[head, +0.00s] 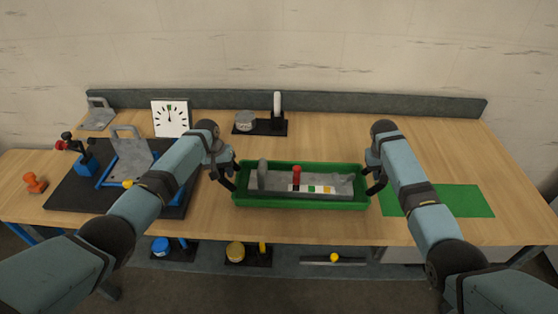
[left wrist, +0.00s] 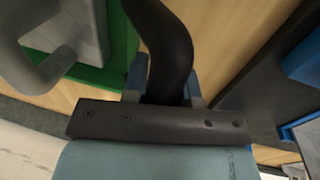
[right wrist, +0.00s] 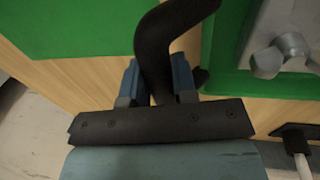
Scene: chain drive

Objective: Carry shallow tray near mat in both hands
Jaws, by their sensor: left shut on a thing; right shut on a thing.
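The shallow green tray (head: 300,203) is in the middle of the head view, close to the table's front edge. It holds a grey insert with a red-topped part and a strip of coloured blocks. My left gripper (head: 232,183) is shut on the tray's left end, my right gripper (head: 371,186) on its right end. The flat green mat (head: 470,201) lies to the right, partly behind my right arm.
A black board (head: 65,190) with a grey plate and blue frame lies left. A white dial (head: 171,117) and a black base (head: 271,127) with a grey part and white-topped post stand at the back. The wooden table (head: 330,140) is clear behind the tray.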

